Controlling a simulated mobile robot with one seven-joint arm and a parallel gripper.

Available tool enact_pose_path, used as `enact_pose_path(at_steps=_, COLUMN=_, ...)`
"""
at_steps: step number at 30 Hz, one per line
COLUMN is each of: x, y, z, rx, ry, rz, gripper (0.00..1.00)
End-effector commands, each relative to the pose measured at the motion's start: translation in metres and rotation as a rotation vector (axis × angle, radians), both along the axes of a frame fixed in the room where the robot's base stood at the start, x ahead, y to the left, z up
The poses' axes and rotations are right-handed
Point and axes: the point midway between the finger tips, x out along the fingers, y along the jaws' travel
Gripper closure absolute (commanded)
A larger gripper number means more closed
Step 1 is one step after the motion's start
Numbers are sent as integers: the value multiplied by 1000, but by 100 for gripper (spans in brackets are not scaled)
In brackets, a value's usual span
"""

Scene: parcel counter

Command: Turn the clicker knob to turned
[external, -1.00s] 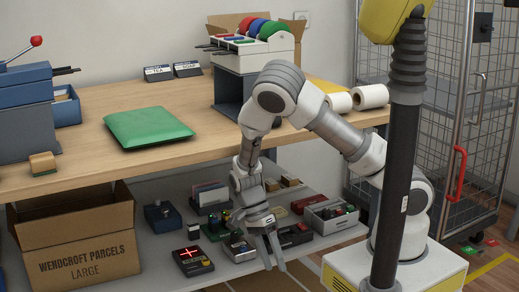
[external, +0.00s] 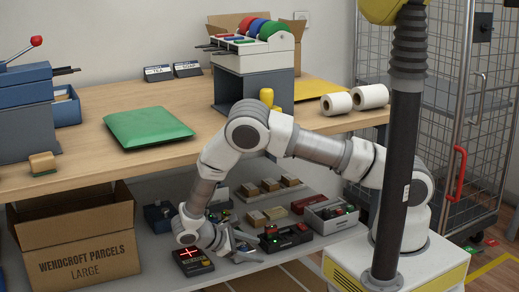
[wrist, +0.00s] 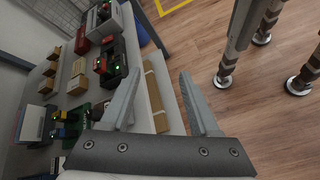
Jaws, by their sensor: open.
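I cannot tell for certain which thing is the clicker. A black box with a lit red cross (external: 190,255) sits at the front of the lower shelf, with a small yellowish part at its corner. A dark unit with red parts and green lights (external: 285,237) sits to its right; it also shows in the wrist view (wrist: 111,62). My gripper (external: 250,246) is low over the shelf between these two, its fingers pointing right. In the wrist view my gripper (wrist: 156,95) is open and empty, above the shelf's front edge. My wrist hides part of the shelf behind it.
A grey bin of small parts (external: 333,217) stands right on the lower shelf (external: 150,255), with several wooden blocks (external: 270,185) behind. The worktop (external: 165,170) overhangs the shelf. A cardboard box (external: 75,240) stands left; the floor (wrist: 230,110) in front is partly clear.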

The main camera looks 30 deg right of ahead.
Motion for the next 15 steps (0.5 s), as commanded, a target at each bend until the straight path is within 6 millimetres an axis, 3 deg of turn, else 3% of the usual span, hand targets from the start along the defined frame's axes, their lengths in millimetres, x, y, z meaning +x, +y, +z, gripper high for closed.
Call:
enact_pose_path(at_steps=6, x=54, y=50, z=-6, rx=-171, ry=299, rz=538, gripper=38)
enact_pose_path(at_steps=12, x=84, y=88, z=-6, rx=-315, ry=446, rz=813, gripper=38)
enact_pose_path(at_steps=15, x=90, y=97, z=-5, rx=-351, ry=474, rz=867, gripper=38)
